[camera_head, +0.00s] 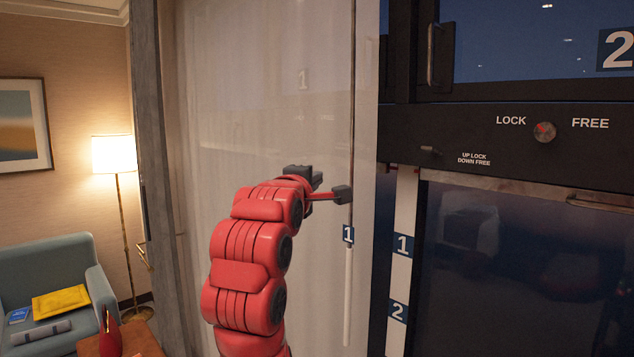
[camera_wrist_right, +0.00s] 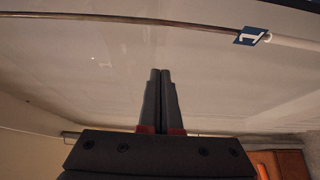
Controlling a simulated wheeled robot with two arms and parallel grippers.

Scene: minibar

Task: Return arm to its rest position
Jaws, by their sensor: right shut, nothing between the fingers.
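My right arm (camera_head: 250,250) is red and rises through the middle of the head view, bent upward in front of a pale translucent panel. Its dark right gripper (camera_head: 314,178) is at the upper end, partly hidden by the arm. In the right wrist view the gripper's two grey fingers (camera_wrist_right: 160,75) lie together, shut and empty, with the pale panel behind them. My left arm and gripper are not in view.
A thin vertical rod with a blue "1" tag (camera_head: 348,234) and a white lower grip (camera_head: 347,295) hangs close to the right of my gripper. Dark cabinets with a LOCK/FREE knob (camera_head: 545,131) stand at right. An armchair (camera_head: 60,270) and lamp (camera_head: 114,155) are at left.

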